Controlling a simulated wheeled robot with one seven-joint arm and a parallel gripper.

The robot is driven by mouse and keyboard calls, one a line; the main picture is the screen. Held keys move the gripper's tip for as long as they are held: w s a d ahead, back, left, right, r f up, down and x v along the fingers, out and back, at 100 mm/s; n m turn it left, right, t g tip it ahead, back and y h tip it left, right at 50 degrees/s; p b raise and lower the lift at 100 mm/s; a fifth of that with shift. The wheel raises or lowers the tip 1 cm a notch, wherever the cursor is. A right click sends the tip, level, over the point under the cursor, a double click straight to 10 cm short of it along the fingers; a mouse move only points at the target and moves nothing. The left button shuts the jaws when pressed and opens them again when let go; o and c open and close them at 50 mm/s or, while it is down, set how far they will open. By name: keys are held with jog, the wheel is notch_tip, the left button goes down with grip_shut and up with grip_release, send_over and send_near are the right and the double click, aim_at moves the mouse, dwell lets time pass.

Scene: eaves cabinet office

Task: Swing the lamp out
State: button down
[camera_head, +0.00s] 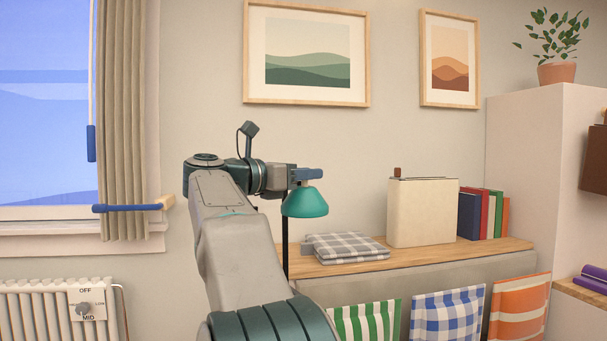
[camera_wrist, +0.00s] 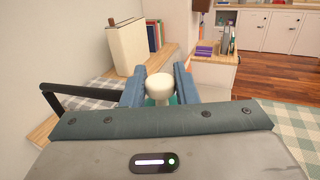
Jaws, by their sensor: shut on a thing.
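The lamp has a teal shade (camera_head: 305,203) that hangs just below my gripper (camera_head: 308,174) in the head view, over the left end of the wooden shelf top. A dark upright post (camera_head: 285,245) shows below and left of the shade. In the wrist view, my gripper (camera_wrist: 159,88) has its two blue fingers on either side of a cream knob (camera_wrist: 159,87) and is shut on it. A little teal of the shade shows under the knob. A black lamp arm (camera_wrist: 75,91) runs at the left of the wrist view. The rest of the shade is hidden by my gripper.
A folded grey checked cloth (camera_head: 345,247) lies on the shelf top (camera_head: 440,256) right of the lamp. A cream box file (camera_head: 422,212) and several upright books (camera_head: 484,214) stand farther right. The wall is behind. A window handle (camera_head: 130,208) sticks out at left.

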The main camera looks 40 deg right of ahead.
jog(key=c, duration=1.2)
grip_release()
jog(key=w+a+p, duration=0.1)
jog(key=w+a, duration=0.1)
jog(key=a, duration=1.1)
jog(key=shift+a, duration=0.4)
jog(key=shift+p, duration=0.3)
